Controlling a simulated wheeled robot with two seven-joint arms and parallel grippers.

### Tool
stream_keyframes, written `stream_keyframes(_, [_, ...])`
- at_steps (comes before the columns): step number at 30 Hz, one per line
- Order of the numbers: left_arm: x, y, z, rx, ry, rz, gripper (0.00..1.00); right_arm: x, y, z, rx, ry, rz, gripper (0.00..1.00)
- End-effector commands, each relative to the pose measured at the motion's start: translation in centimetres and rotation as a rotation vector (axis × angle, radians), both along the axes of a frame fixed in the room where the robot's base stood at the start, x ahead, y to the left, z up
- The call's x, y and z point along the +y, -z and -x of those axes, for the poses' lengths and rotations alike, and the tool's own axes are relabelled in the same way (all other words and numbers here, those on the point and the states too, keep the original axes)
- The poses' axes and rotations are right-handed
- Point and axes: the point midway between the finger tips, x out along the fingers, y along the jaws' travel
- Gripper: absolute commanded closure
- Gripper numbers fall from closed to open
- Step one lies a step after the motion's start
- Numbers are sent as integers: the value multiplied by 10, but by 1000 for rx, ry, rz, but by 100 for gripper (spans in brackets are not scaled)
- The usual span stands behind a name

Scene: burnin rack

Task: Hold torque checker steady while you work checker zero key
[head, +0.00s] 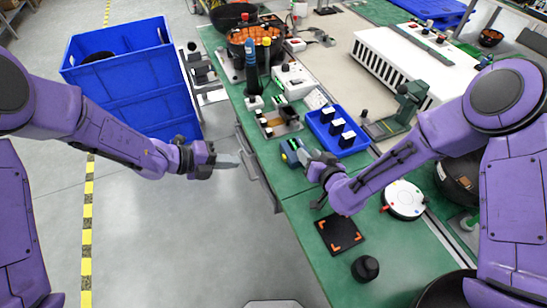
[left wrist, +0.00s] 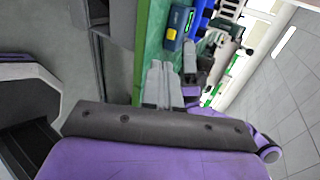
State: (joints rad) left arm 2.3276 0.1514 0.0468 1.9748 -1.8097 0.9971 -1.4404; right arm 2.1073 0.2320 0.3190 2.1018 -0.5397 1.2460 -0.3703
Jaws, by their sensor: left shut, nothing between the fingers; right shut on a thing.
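The torque checker (head: 293,152) is a small blue and yellow-green device near the left edge of the green bench. It also shows in the left wrist view (left wrist: 173,32), with a lit green display. My right gripper (head: 309,161) is shut on the torque checker from its right side. My left gripper (head: 238,160) is shut and empty, over the floor just left of the bench edge and apart from the checker. Its closed grey fingers show in the left wrist view (left wrist: 160,82).
A blue tray (head: 316,121) with black-and-white blocks stands behind the checker. A black mat with orange corner marks (head: 325,238), a black knob (head: 365,268) and a white round disc (head: 405,187) are nearer. Blue crates (head: 152,104) stand on the floor at left.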

Motion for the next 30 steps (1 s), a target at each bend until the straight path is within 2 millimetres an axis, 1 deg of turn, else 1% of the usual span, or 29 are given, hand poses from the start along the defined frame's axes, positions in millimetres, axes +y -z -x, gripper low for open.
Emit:
stream_keyframes(1, [0, 0, 0, 1, -1, 0, 100, -1, 3, 1, 7, 1, 1, 99])
stream_keyframes(5, [-2, 2, -1, 2, 0, 1, 100, -1, 3, 2, 7, 1, 1, 99])
stream_keyframes(8, [-10, 7, -4, 2, 1, 1, 100, 0, 3, 2, 6, 0, 1, 99])
stream_keyframes(11, [-25, 16, -9, 2, 2, 1, 100, 0, 3, 2, 6, 0, 1, 99])
stream_keyframes(21, [-85, 53, -31, 4, 0, 3, 100, -1, 3, 2, 6, 0, 2, 99])
stream_keyframes(25, [-105, 51, -40, 1, 0, 3, 100, 0, 3, 2, 6, 0, 2, 99])
stream_keyframes(30, [-117, 51, -45, 3, -2, 2, 100, -1, 3, 2, 7, -1, 2, 99])
